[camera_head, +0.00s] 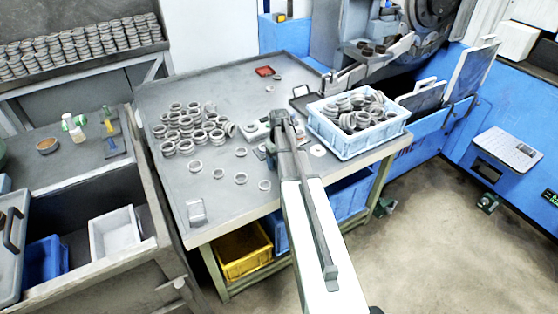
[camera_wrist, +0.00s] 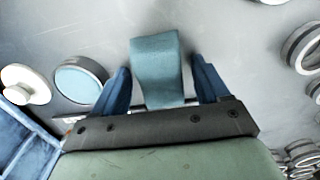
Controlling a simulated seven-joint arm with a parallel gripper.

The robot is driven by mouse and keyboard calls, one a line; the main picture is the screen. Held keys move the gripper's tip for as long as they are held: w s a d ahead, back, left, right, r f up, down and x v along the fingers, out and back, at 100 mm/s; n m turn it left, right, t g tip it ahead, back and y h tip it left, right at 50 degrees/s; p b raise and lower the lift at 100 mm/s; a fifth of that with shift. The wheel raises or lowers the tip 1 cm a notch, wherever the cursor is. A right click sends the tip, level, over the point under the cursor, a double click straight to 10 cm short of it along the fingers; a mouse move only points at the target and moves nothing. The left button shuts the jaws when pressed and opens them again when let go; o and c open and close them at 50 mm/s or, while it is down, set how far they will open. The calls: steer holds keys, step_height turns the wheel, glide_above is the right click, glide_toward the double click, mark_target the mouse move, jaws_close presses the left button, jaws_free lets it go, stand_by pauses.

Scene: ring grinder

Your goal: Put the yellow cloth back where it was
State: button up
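I see no yellow cloth in either view. In the wrist view a teal, flat-sided piece (camera_wrist: 155,62) that may be a folded cloth stands between my gripper's (camera_wrist: 160,66) two blue fingers. The fingers are wide apart, one on each side of the piece, with a narrow gap at the right finger. Whether the left finger touches it I cannot tell. In the head view my gripper (camera_head: 281,128) is low over the middle of the grey table (camera_head: 225,95), and my arm hides what lies under it.
Metal rings (camera_head: 190,125) cover the table's left middle. A light-blue crate (camera_head: 350,147) of rings stands close on the right; its edge shows in the wrist view (camera_wrist: 30,145). A white disc (camera_wrist: 25,85) and a teal-centred ring (camera_wrist: 80,80) lie near the fingers. A yellow bin (camera_head: 243,250) sits below.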

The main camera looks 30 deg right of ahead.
steer(key=shift+o, duration=0.8)
step_height(320, 180, up, 12)
steer(key=shift+r, duration=0.15)
stand_by(0.5)
